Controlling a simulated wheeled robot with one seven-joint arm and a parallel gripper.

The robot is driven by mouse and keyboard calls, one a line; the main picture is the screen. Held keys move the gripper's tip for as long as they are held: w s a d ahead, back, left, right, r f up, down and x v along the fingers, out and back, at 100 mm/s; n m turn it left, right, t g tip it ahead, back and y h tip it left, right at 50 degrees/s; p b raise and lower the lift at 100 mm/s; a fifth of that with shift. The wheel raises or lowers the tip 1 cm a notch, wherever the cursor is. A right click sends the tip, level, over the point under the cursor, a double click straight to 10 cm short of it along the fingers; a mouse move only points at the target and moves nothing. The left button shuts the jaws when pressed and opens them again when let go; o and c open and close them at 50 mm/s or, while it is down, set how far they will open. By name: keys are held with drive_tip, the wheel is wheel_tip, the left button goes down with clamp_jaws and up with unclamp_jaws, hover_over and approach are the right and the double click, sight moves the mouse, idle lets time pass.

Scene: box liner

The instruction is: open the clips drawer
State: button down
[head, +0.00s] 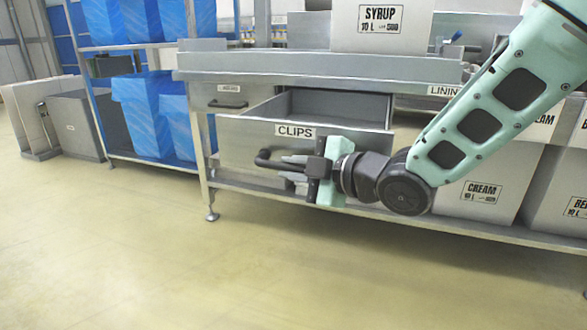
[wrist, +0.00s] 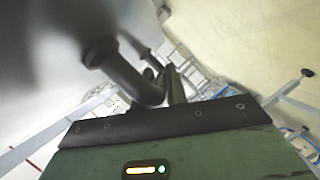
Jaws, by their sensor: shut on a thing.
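The clips drawer (head: 240,152) is a grey metal drawer with a "CLIPS" label, under the steel bench. It stands pulled out, and its hollow inside shows. Its dark bar handle (head: 268,160) is on the front face. My gripper (head: 292,164) is at the handle, with its fingers shut on it. In the wrist view the dark handle (wrist: 130,75) curves down to my gripper (wrist: 172,88), beside the drawer's grey front. The far part of the handle is hidden behind my gripper in the head view.
Another drawer (head: 227,98) above left is closed. A syrup box (head: 380,25) stands on the bench (head: 300,66). A cream box (head: 485,190) sits on the lower shelf at right. A blue rack (head: 95,100) stands at left. The floor (head: 130,240) in front is clear.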

drive_tip(key=shift+f, duration=0.1)
drive_tip(key=c, duration=1.4)
unclamp_jaws()
drive_tip(key=b+v, duration=0.6)
drive_tip(key=v, duration=1.1)
drive_tip(key=shift+d, duration=0.15)
drive_tip(key=shift+s, duration=0.15)
